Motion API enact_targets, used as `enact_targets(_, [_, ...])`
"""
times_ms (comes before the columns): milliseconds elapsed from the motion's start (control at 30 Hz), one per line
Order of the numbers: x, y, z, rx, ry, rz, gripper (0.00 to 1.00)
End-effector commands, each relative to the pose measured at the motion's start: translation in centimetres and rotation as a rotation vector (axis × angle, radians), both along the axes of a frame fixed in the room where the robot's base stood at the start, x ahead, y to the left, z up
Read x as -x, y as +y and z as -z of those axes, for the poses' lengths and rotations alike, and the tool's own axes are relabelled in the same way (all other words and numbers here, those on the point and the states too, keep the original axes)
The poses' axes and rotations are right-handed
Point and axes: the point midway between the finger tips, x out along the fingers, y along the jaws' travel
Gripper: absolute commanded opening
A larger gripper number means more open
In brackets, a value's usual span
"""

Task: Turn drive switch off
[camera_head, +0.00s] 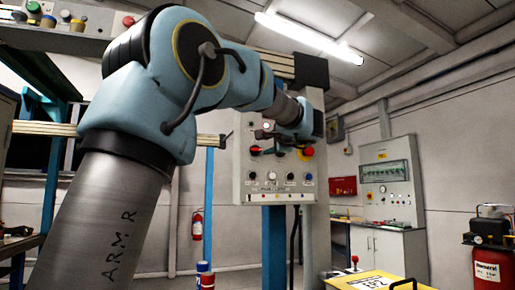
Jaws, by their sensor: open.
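A pale grey control panel (242,187) hangs on a post in the middle of the view. A red-and-black switch (256,150) sits on its left side and a red mushroom button (308,151) on a yellow base on its right. A row of small knobs (271,176) runs along its lower part above a printed label. The labels are too small to read, so I cannot tell which control is the drive switch. My gripper (271,131) is open, small and partly hidden in front of the panel's upper part. I cannot tell whether it touches any control.
My arm covers much of the left and centre. A yellow case (410,286) stands low in front at right, near a red compressor (490,265). A second control cabinet (390,180) stands at the back right. A fire extinguisher (197,224) hangs behind the arm.

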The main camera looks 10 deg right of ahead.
Motion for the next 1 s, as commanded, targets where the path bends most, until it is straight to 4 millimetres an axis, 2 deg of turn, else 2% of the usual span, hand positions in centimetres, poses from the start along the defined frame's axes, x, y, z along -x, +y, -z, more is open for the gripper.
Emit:
enact_targets(200, [-4.3,0.6,-0.4,-0.003,0.002,-0.003,0.45])
enact_targets(433, [-7.4,1.0,-0.2,-0.002,0.003,-0.002,0.45])
enact_targets(600, [-8.2,1.1,0.0,0.000,0.002,0.000,0.45])
enact_targets(867, [-8.3,1.1,0.0,0.000,0.002,0.000,0.45])
enact_targets(1000, [-8.3,1.1,0.0,0.000,0.002,0.000,0.29])
